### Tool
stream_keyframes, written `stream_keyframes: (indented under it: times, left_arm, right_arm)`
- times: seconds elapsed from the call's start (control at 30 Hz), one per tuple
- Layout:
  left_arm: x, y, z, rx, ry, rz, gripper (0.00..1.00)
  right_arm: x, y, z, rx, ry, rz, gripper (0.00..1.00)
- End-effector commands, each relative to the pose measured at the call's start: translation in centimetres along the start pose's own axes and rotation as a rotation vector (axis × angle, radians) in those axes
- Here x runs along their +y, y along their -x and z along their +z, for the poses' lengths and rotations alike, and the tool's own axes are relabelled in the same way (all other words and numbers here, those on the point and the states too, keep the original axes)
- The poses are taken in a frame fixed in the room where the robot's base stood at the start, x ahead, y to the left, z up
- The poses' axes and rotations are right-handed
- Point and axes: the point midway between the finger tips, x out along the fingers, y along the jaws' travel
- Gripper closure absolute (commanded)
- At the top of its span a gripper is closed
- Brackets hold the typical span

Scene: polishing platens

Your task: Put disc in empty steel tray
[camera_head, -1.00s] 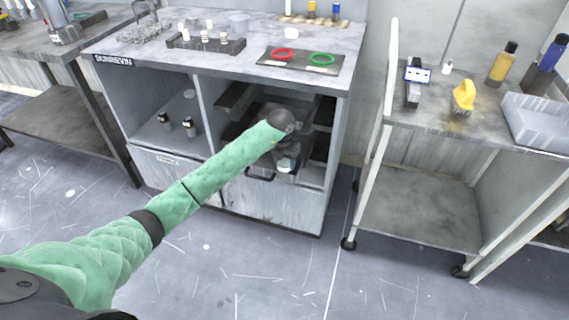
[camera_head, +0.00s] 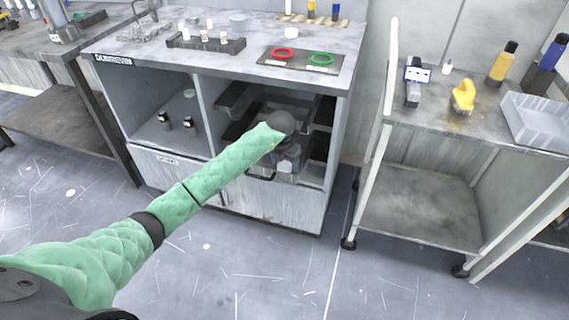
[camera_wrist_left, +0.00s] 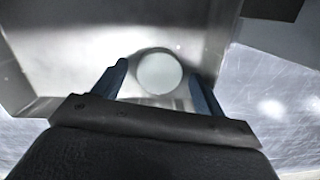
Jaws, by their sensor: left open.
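My left gripper (camera_head: 287,163) is inside the right bay of the cabinet, low at its front. Its blue fingers (camera_wrist_left: 160,92) are apart in the left wrist view. A pale round disc (camera_wrist_left: 160,73) shows between the fingertips, with clear gaps on both sides, against the bare metal of a steel tray (camera_wrist_left: 60,55). A dark shadow rings the disc. In the head view my arm and wrist hide the disc and most of that tray. My right gripper is not in view.
The cabinet (camera_head: 160,172) has dark rails or trays (camera_head: 235,98) in its right bay and small bottles (camera_head: 188,124) in its left bay. A cart (camera_head: 420,190) stands to the right. The floor in front is clear.

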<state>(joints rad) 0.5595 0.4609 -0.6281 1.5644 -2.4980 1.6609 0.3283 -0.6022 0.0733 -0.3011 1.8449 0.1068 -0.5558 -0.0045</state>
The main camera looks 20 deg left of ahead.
Motion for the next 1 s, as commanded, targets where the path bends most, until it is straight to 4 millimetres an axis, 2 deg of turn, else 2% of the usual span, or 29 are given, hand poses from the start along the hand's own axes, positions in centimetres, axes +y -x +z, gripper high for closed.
stream_keyframes:
  times: [0.4,0.6,0.8,1.0]
  left_arm:
    - [0.1,7.5,0.1,-0.003,-0.001,0.003,0.28]
    - [0.1,10.3,0.0,-0.001,-0.001,0.002,0.28]
    - [0.0,11.5,0.0,-0.001,0.0,0.001,0.28]
    - [-0.3,11.4,-0.1,0.0,-0.003,-0.01,0.28]
  right_arm:
    - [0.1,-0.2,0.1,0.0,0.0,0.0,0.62]
    - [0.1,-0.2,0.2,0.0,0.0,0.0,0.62]
    - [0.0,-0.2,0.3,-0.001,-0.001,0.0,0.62]
    - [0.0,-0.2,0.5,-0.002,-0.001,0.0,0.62]
